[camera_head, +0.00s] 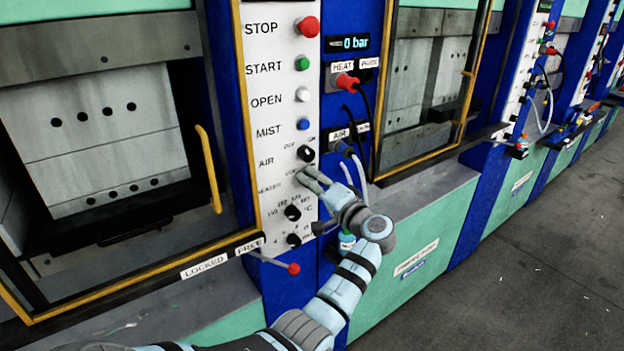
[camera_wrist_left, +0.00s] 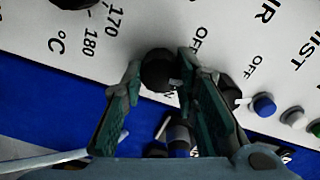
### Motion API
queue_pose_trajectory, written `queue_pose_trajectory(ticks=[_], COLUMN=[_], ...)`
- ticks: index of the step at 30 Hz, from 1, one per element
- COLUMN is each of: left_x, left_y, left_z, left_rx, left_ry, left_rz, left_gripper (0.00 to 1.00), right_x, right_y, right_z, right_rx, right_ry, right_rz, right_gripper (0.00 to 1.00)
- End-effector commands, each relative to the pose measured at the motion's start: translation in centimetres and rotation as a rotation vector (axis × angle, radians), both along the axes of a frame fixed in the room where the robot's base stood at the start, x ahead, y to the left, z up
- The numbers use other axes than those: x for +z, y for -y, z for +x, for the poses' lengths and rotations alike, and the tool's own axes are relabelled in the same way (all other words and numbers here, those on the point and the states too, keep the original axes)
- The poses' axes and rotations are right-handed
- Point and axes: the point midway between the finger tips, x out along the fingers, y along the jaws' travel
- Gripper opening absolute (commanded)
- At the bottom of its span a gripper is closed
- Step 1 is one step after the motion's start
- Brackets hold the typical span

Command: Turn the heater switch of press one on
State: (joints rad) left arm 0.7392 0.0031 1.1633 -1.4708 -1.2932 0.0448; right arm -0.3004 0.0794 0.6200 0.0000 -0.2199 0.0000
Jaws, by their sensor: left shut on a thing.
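The heater switch (camera_wrist_left: 158,68) is a round black knob on the white control panel (camera_head: 270,100) of the nearest press. In the left wrist view it sits between the two fingertips of my left gripper (camera_wrist_left: 160,80), which is shut on it. An "OFF" label shows beside it, and an "ON" label is partly covered. Which way the knob points I cannot tell. In the head view my left gripper (camera_head: 306,177) reaches the panel at the "HEATER" row and hides the knob. My right gripper is not in view.
The black air switch (camera_head: 305,153) is just above my gripper, and the temperature dial (camera_head: 292,212) is just below. Hoses and a red plug (camera_head: 346,81) are to the right. A red-tipped lever (camera_head: 293,268) sticks out below the panel.

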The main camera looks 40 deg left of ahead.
Motion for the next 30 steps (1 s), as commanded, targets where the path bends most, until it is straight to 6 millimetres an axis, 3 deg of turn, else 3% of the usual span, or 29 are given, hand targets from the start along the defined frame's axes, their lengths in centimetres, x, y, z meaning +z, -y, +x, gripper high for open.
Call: queue_pose_trajectory(ticks=[15,30], left_x=[0.1,-0.2], left_y=[0.0,0.0], left_z=[0.0,0.0], left_rx=[-0.001,-0.002], left_ry=[-0.44,-0.632], left_rz=[0.132,0.189], left_gripper=[0.0,0.0], right_x=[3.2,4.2], right_y=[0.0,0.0], right_z=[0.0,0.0], right_rx=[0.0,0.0], right_ry=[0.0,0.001], right_rz=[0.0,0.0], right_gripper=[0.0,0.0])
